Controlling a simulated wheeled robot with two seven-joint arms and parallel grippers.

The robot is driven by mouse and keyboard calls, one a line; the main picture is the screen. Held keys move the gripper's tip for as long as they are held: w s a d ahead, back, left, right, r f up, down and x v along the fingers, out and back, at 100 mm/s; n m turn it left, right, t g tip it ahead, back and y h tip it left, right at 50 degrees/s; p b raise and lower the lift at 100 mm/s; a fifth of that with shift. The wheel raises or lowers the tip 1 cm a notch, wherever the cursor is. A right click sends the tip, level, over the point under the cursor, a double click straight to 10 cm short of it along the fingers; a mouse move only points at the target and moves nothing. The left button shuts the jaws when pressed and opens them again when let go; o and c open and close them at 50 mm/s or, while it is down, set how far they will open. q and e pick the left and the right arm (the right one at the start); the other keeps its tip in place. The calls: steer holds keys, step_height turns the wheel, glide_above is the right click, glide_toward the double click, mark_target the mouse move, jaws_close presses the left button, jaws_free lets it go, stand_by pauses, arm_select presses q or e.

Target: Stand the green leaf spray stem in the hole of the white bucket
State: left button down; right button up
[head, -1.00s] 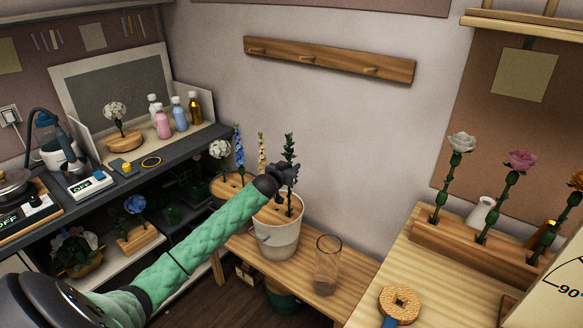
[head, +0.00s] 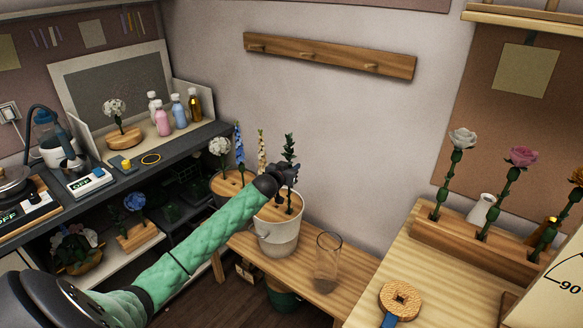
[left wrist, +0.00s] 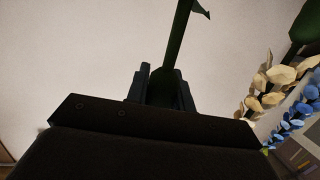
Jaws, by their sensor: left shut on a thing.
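The green leaf spray stem (head: 289,147) stands about upright over the white bucket (head: 279,239) in the head view. My left gripper (head: 287,172) is shut on the stem, and the stem also shows between the fingers in the left wrist view (left wrist: 178,45). The stem's lower part reaches down to the bucket's wooden top; I cannot tell whether its end is inside the hole. The gripper hides part of the stem and of the top. My right gripper is not in view.
A clear glass (head: 327,262) stands right of the bucket on the wooden bench (head: 347,284). Behind and left, a dark bucket (head: 226,187) holds white, blue and cream flowers. A wooden block (head: 476,251) with several roses stands on the right table.

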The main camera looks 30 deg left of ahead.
arm_select(q)
steer(key=shift+f, duration=0.5)
stand_by(0.6)
steer(key=shift+c, duration=2.4)
jaws_free()
